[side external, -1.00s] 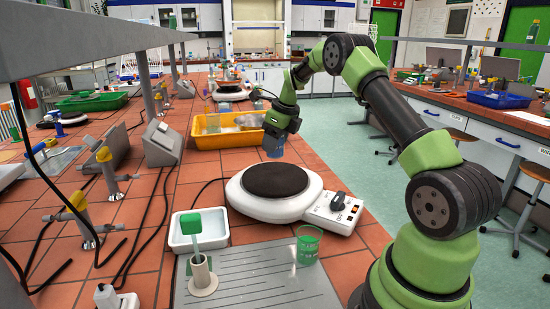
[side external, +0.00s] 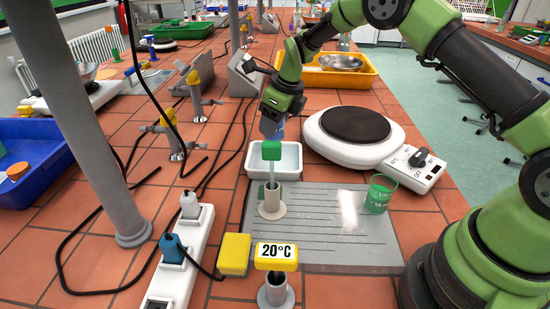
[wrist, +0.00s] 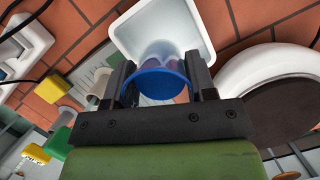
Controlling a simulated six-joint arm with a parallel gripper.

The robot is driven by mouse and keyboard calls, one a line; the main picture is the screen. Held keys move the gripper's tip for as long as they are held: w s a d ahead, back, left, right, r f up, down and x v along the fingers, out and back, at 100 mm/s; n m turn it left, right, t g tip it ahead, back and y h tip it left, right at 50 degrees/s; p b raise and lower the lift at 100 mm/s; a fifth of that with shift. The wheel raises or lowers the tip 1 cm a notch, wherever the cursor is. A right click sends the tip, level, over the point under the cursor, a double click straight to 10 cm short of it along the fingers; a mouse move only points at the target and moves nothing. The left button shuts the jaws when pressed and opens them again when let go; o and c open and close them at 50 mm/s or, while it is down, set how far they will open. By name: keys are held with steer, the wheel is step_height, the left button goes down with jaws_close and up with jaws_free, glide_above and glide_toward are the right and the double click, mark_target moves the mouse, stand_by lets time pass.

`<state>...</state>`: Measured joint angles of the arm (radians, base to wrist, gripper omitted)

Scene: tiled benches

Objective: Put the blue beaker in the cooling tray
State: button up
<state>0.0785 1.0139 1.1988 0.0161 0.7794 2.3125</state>
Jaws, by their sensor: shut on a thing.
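My gripper (side external: 276,122) is shut on the blue beaker (wrist: 157,88), with one finger on each side of it in the wrist view. In the side view the beaker (side external: 272,128) shows only in part below the fingers. It is held above the white tray (side external: 291,170), which I take to be the cooling tray. That tray (wrist: 196,22) lies beyond the beaker in the wrist view and looks empty where it shows. A green-topped stick hides part of the tray in the side view.
The hot plate (side external: 352,150) stands right of the tray. The green-topped stick (side external: 271,151) rises from a beige holder (side external: 271,208) in front of it. A green beaker (side external: 378,194) stands on the grey grooved mat (side external: 320,235). A yellow bin (side external: 335,77) is behind.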

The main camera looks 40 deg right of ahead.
step_height(320, 180, down, 8)
steer(key=shift+f, duration=0.1)
stand_by(0.4)
steer(key=o, duration=1)
steer(key=shift+f, duration=0.1)
steer(key=shift+c, duration=0.2)
